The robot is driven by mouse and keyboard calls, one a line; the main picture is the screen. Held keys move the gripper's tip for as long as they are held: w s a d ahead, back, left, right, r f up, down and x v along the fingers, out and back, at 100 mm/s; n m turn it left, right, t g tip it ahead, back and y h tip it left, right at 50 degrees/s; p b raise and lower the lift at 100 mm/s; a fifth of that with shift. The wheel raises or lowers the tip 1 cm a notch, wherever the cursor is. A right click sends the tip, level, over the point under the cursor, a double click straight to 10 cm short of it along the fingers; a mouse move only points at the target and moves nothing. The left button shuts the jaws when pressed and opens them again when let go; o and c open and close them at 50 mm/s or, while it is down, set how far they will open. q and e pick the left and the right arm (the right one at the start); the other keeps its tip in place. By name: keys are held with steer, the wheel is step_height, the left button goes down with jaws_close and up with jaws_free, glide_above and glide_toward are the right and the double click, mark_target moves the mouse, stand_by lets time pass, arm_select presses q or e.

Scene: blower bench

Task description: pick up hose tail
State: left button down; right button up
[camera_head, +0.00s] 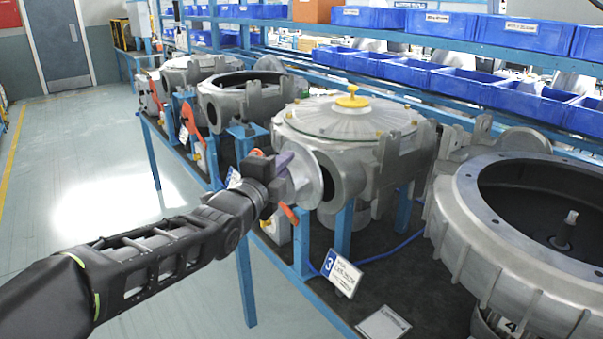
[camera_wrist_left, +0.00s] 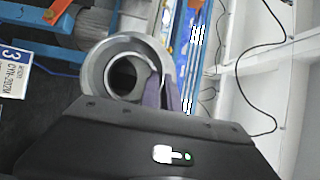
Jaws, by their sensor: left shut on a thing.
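A silver flanged, round piece, which looks like the hose tail (camera_head: 305,181), is in front of the blower housing marked 3, near the centre of the head view. In the left wrist view it is a grey ring (camera_wrist_left: 97,72) with a dark bore. My left gripper (camera_head: 284,162) has purple fingers. They are shut on the rim of the piece; in the left wrist view the fingers (camera_wrist_left: 162,93) lie at the ring's right side. Whether the piece touches the housing behind it I cannot tell. My right gripper is not in view.
The grey blower housing (camera_head: 345,150) with a yellow knob stands just behind the piece. A large open housing (camera_head: 455,225) is at the right. A card marked 3 (camera_head: 341,272) stands on the bench. Blue bins (camera_head: 456,80) line the back. The floor at the left is clear.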

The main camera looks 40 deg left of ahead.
arm_select(q)
steer(key=s+a+r, duration=0.2)
steer(key=s+r, duration=0.2)
steer(key=s, duration=0.3)
steer(key=shift+s+a, duration=0.15)
steer(key=shift+s, duration=0.2)
